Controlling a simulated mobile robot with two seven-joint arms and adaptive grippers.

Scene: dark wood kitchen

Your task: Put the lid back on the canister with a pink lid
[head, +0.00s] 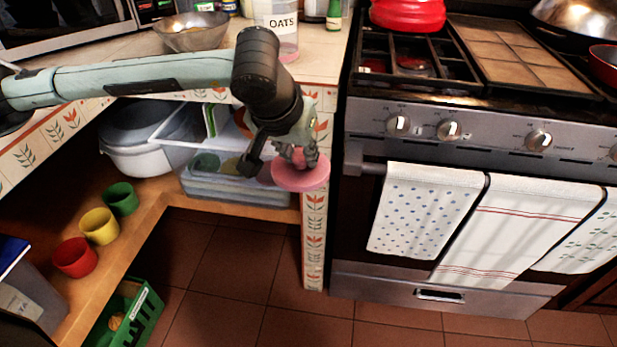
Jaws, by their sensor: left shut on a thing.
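My left gripper (284,158) is shut on the pink lid (301,176), a round disc held about level in front of the counter's tiled edge. The canister (283,36), a clear one labelled OATS with something pinkish in its lower part, stands on the counter above and behind my left arm. Its top is cut off by the picture's upper edge, so I cannot tell whether it is open. The lid is apart from the canister and lower than it. My right gripper is not in view.
A metal bowl (192,31) stands left of the canister and a green bottle (334,14) right of it. The stove (460,110) with hanging towels is at right. Red, yellow and green cups (99,226) stand on the lower shelf. Open floor lies in front.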

